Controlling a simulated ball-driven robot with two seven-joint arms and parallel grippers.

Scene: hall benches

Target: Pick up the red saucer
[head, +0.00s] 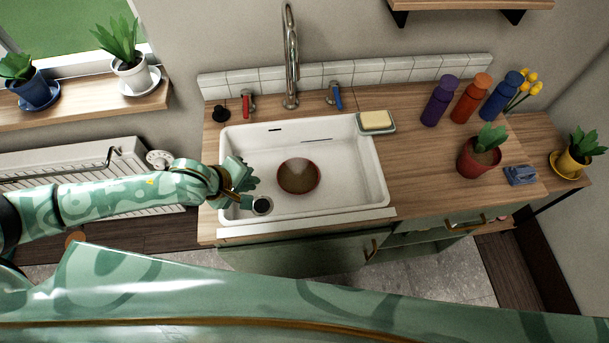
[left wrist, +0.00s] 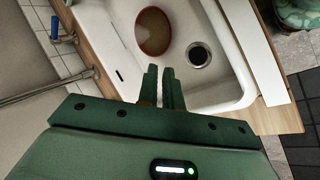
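The red saucer (head: 298,176) is a round dish with a red rim and a brownish inside. It lies on the floor of the white sink (head: 345,195), near its middle. It also shows at the top of the left wrist view (left wrist: 154,32), beyond my fingertips. My left gripper (head: 243,176) is over the left part of the sink, left of the saucer and apart from it. Its two dark green fingers (left wrist: 161,70) stand close together with a narrow gap and nothing between them. My right gripper is not in view.
The drain (head: 262,205) is just below my left gripper in the picture. A tall tap (head: 291,60) stands behind the sink. A sponge on a dish (head: 376,121) sits at the sink's back right corner. Bottles (head: 440,100) and a potted plant (head: 479,157) stand on the right counter.

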